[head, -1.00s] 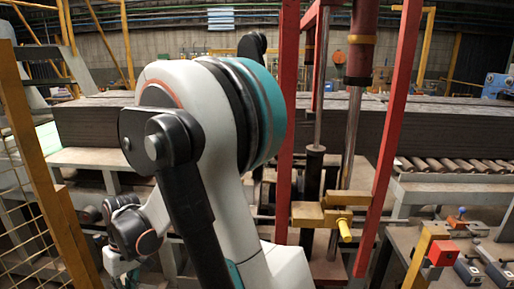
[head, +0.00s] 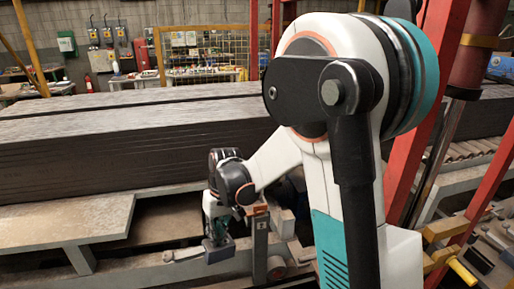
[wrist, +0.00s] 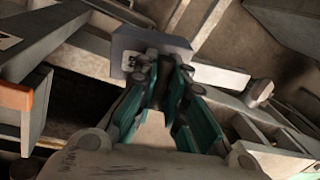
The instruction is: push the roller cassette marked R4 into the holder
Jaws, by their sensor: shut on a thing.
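My gripper (head: 214,236) hangs low at the front edge of the conveyor frame in the head view. In the wrist view its teal fingers (wrist: 165,75) are closed on a small blue-grey block, the roller cassette (wrist: 128,44). The cassette also shows below the fingers in the head view (head: 220,252). I cannot read an R4 mark on it. Just right of my gripper stands a grey upright with an orange labelled top (head: 261,224), possibly part of the holder; an orange-edged part (wrist: 16,96) shows at the left of the wrist view. The holder's opening is not clearly visible.
A long stack of dark grey slabs (head: 130,150) lies behind my gripper. A pale metal frame (head: 65,222) runs below it. Red posts (head: 440,100) and a yellow clamp (head: 445,230) stand at the right, beside my arm.

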